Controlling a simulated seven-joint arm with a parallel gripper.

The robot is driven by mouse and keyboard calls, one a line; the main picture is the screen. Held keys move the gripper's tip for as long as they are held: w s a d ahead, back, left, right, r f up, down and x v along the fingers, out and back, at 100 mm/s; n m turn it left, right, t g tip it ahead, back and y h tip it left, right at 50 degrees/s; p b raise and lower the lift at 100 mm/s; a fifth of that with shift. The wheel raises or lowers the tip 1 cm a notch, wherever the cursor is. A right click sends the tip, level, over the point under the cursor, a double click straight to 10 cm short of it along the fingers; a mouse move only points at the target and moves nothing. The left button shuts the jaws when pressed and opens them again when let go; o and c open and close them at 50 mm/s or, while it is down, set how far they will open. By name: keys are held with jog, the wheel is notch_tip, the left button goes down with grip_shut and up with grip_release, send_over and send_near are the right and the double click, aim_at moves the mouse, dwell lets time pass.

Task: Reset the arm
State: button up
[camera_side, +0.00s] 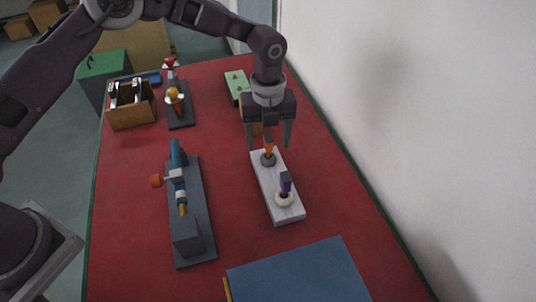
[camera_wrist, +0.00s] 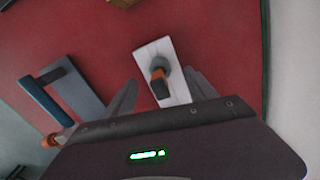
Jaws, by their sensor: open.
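My gripper (camera_side: 268,137) hangs fingers-down over the far end of a white block (camera_side: 277,190). Its two fingers are spread apart, with an orange-topped piece (camera_side: 268,147) below and between them; I cannot tell if they touch it. In the wrist view my gripper (camera_wrist: 160,92) shows open fingers on either side of the white block (camera_wrist: 154,52). The orange piece (camera_wrist: 158,76) sits on that block, with a dark part.
A blue panel (camera_side: 300,272) is in front; a white wall (camera_side: 420,110) borders the right.

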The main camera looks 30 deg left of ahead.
notch_tip(320, 180, up, 2)
jog(key=shift+r, duration=0.1)
dwell(0.4)
jog(key=s+a+r+n+t, duration=0.1)
jog(key=s+a+r+n, duration=0.25)
jog(key=r, duration=0.35)
jog(key=s+a+r+n+t, duration=0.1)
jog(key=s+a+r+n, duration=0.25)
jog(key=r, duration=0.25)
jog(key=s+a+r+n+t, duration=0.1)
jog(key=s+a+r+n, duration=0.2)
jog(key=r+n, duration=0.3)
jog(key=s+a+r+n+t, duration=0.1)
jog(key=s+a+n, duration=0.2)
jog(key=s+n, duration=0.5)
jog(key=s+a+r+n+t, duration=0.1)
jog(key=s+a+n, duration=0.3)
jog(key=s+n, duration=0.4)
jog(key=s+r, duration=0.1)
jog(key=s, duration=0.4)
jog(key=shift+s+a+r+t, duration=0.15)
jog(key=shift+s+t, duration=0.15)
jog(key=shift+s, duration=0.05)
